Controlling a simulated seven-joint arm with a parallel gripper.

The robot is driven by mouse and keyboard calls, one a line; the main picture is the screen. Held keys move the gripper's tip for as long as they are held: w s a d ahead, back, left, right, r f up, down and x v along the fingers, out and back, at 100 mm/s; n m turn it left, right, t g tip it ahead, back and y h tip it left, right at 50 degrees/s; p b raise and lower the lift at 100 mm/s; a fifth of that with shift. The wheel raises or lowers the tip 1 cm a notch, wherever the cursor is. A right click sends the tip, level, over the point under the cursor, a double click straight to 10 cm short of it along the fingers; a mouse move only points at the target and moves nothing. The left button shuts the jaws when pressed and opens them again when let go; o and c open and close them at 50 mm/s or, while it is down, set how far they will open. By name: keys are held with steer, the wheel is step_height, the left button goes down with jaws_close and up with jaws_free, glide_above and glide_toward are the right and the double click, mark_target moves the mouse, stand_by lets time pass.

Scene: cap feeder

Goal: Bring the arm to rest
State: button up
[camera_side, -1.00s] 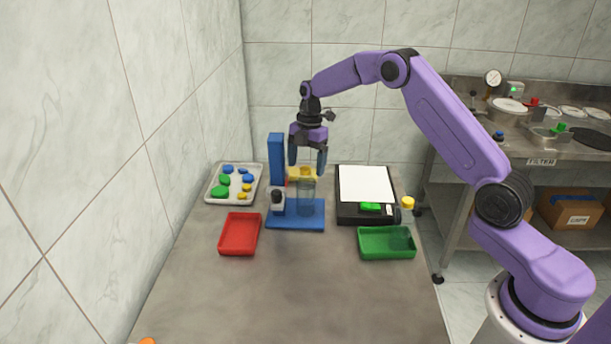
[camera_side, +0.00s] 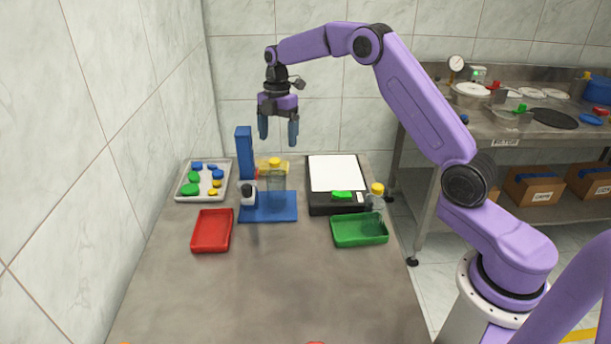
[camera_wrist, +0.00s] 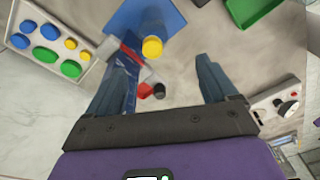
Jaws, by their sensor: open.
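My gripper (camera_side: 278,140) hangs fingers-down above the blue stand, open, with nothing between the fingers. In the wrist view the two fingers of my gripper (camera_wrist: 160,88) are spread apart. The blue stand (camera_side: 285,209) has an upright post at its left back. A clear jar (camera_side: 276,181) with a yellow cap (camera_side: 275,162) stands on it, below the gripper and apart from it. The yellow cap also shows in the wrist view (camera_wrist: 152,47).
A pale tray (camera_side: 183,195) of blue, green and yellow caps is at the left. A red tray (camera_side: 212,232), a green tray (camera_side: 360,231), a black device with a white top (camera_side: 335,174) and a yellow-capped jar (camera_side: 377,203) stand around. The front table is clear.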

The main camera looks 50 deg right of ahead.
steer(key=s+a+r+m, duration=0.2)
steer(key=s+a+r, duration=0.1)
steer(key=s+a, duration=0.55)
steer(key=s+a+r+m, duration=0.25)
steer(key=s+a, duration=0.25)
steer(key=s, duration=0.6)
steer(key=s+d+f+m, duration=0.1)
steer(key=s+d+m, duration=0.1)
steer(key=s, duration=1)
steer(key=s+d+f+m, duration=0.1)
steer(key=s+d, duration=0.1)
steer(key=s, duration=1)
steer(key=shift+s+d+m+t+h, duration=0.3)
steer(key=shift+m+t, duration=0.05)
steer(key=shift+t, duration=0.05)
